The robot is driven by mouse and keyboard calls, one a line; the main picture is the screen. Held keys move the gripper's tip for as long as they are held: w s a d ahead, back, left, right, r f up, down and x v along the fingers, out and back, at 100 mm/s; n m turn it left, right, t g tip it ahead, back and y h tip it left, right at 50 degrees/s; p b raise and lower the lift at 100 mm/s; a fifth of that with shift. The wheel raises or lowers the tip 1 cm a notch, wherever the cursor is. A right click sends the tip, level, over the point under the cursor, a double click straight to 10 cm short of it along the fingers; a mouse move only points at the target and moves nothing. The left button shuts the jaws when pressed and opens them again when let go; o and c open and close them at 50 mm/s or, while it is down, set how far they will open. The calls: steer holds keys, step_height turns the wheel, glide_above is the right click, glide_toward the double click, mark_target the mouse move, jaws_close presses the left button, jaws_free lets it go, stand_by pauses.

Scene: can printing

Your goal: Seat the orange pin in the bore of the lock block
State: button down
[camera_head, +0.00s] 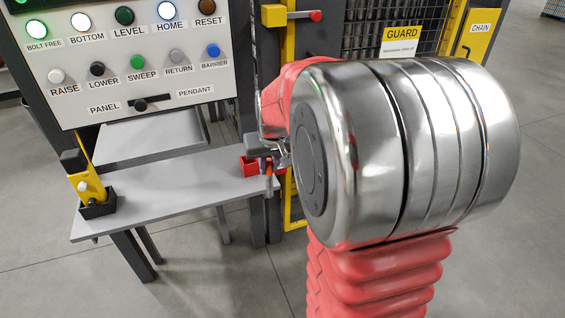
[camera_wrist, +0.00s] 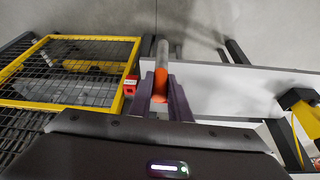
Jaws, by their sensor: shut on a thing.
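My gripper (camera_head: 271,160) is partly hidden behind my arm in the head view, near the right end of the grey table. In the wrist view its two dark fingers (camera_wrist: 164,88) are shut on the orange pin (camera_wrist: 160,86). A grey shaft extends past the orange part, away from the gripper. A small red block with a pale label (camera_wrist: 130,84), perhaps the lock block, is left of the fingers, apart from the pin. Its bore cannot be made out.
The grey table (camera_head: 165,190) is mostly bare. A red item (camera_head: 249,167) is at its right end, and a yellow device in a black holder (camera_head: 97,207) is at its left. A button panel (camera_head: 135,60) stands above. Yellow-framed mesh guarding (camera_wrist: 75,68) is left in the wrist view.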

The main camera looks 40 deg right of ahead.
steer(key=w+a+f+n, duration=0.1)
steer(key=w+a+f, duration=0.1)
steer(key=a, duration=0.5)
steer(key=w+a+f+n+y, duration=0.1)
steer(key=w+a+f+n, duration=0.1)
steer(key=a, duration=0.5)
steer(key=w+a+f+n, duration=0.1)
steer(key=w+a+f, duration=0.2)
steer(key=a+f, duration=0.2)
steer(key=a, duration=0.3)
steer(key=shift+w+f+t+y, duration=0.25)
steer(key=shift+f+t+y, duration=0.05)
steer(key=shift+f+y, duration=0.1)
